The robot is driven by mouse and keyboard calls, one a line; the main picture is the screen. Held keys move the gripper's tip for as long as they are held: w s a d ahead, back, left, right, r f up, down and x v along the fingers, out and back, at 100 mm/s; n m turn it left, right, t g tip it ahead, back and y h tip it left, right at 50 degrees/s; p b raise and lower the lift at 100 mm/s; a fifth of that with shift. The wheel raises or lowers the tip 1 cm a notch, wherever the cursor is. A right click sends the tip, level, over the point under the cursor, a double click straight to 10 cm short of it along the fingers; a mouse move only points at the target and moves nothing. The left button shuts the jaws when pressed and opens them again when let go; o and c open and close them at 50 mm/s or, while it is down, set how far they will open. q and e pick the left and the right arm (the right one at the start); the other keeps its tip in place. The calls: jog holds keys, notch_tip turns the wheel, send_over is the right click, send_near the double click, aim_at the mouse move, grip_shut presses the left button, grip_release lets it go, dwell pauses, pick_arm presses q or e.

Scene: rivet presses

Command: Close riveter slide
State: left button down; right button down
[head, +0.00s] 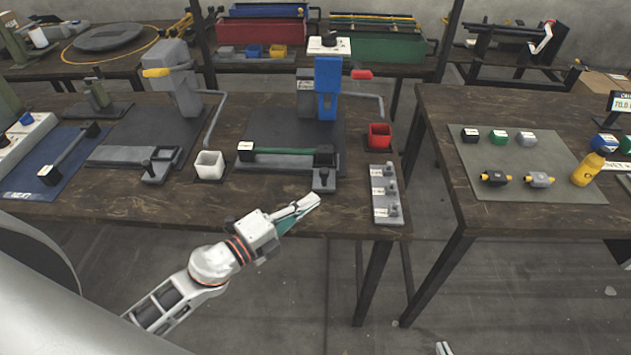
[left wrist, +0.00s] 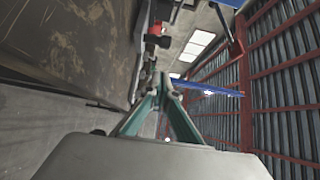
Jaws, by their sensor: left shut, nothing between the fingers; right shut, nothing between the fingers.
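The blue rivet press (head: 328,88) stands on a dark mat on the middle table. In the left wrist view the shut fingers (left wrist: 160,82) point toward dark and red parts near the table edge. A small tip of my right gripper (head: 443,348) shows at the bottom edge.
A grey press (head: 172,78) with its own slide (head: 130,155) stands to the left. A white bin (head: 209,165), a red bin (head: 379,135) and a grey fixture strip (head: 384,195) flank the blue press. A gap separates the right table (head: 480,215).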

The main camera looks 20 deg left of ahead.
aim_at(319, 146)
pick_arm(q)
jog(key=w, duration=0.5)
jog(key=shift+d, duration=0.15)
jog(key=shift+w, duration=0.4)
pick_arm(e)
jog(key=shift+w+r, duration=0.2)
jog(key=shift+r, duration=0.2)
